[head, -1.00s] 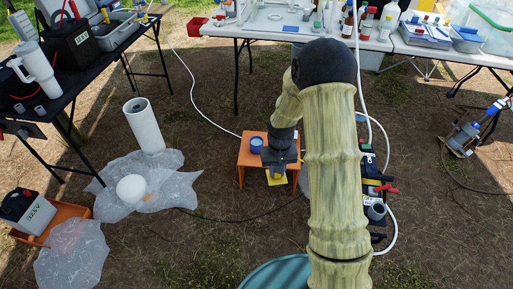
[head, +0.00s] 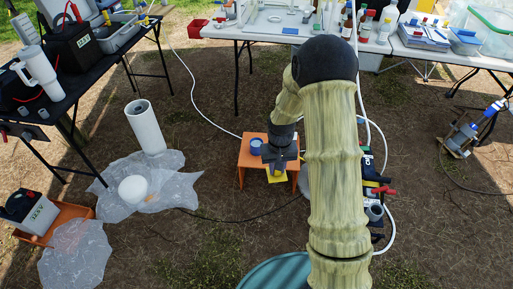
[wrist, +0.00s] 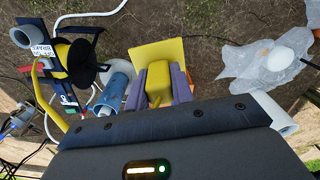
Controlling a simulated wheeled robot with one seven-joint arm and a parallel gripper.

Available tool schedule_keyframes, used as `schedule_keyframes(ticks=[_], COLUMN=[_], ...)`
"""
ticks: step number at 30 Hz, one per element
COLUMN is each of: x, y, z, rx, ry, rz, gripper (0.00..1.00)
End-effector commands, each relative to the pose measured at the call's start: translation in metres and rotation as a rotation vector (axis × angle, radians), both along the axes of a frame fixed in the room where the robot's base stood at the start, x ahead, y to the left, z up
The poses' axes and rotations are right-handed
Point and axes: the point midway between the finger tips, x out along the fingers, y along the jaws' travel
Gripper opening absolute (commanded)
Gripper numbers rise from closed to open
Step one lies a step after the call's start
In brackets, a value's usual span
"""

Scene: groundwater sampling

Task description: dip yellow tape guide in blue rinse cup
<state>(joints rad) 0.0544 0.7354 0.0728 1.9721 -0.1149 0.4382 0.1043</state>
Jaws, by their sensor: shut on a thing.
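The yellow tape guide (wrist: 156,54) is between the two fingers of my gripper (wrist: 158,92) in the wrist view, with its flat square plate reaching beyond the fingertips. My gripper is shut on it. In the head view the yellow guide (head: 277,177) shows just below my gripper (head: 278,164), near the front edge of a small orange table. The blue rinse cup (head: 256,145) stands upright on that table, just left of and behind my gripper. The guide is beside the cup in this view, not seen inside it. I cannot tell its height over the tabletop.
The orange table (head: 248,160) is small. A pump with a red handle (head: 385,190) and white hose are right of it, partly behind my arm. Laden tables stand behind and at left.

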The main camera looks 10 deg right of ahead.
Motion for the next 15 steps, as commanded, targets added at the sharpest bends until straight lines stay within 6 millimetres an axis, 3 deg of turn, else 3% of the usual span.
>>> schedule_keyframes(ticks=[15], x=[0.000], y=[0.000], z=[0.027], rx=[0.000], ry=[0.000], rz=[0.000], gripper=[0.00])
